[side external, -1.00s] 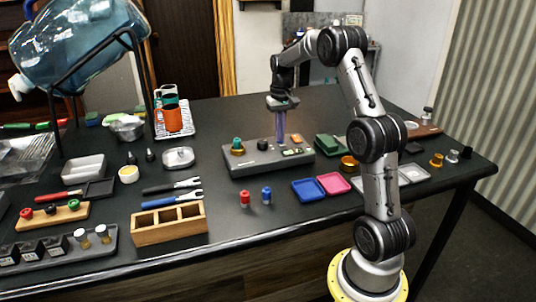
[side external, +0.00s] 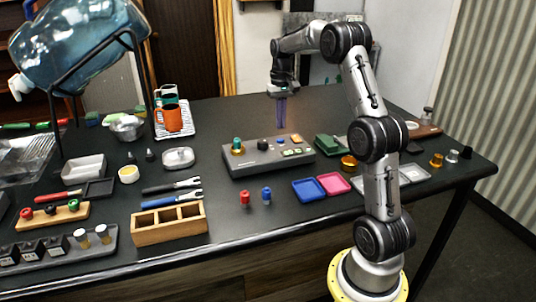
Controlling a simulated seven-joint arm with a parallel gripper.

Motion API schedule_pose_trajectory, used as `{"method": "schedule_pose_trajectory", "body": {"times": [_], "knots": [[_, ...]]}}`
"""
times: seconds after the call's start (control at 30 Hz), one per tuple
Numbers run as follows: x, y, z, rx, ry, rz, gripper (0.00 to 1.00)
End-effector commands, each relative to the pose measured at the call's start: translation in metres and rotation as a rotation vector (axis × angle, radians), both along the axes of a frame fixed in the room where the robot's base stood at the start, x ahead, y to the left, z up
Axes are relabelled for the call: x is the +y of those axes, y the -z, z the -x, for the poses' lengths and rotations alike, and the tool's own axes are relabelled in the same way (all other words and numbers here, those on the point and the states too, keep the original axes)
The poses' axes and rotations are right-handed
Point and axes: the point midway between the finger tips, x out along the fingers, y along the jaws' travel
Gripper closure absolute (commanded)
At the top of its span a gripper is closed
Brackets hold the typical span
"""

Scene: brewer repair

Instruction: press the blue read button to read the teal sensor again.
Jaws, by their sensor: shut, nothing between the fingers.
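The grey brewer panel (side external: 262,163) sits mid-table. The teal sensor (side external: 237,143) stands in a brass ring at its left end. A dark knob (side external: 262,145) is near its middle. The blue read button (side external: 280,141) is a small patch toward the right of the panel, near several small coloured tiles (side external: 296,139). My gripper (side external: 282,126) points down with shut, purple-looking fingers. It is above and behind the button area, apart from the panel. It holds nothing.
A wooden box (side external: 169,224) is front left. The table behind the panel is clear.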

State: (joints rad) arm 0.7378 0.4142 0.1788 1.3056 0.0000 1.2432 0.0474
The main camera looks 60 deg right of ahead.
Motion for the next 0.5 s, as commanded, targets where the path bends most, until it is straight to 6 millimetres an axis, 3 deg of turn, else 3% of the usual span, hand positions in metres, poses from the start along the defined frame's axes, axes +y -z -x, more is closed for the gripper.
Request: {"method": "schedule_pose_trajectory", "body": {"times": [0.17, 0.5], "knots": [[0.000, -0.005, 0.000, -0.002, 0.000, 0.002, 1.00], [0.000, -0.035, 0.000, -0.002, 0.000, 0.002, 1.00]]}}
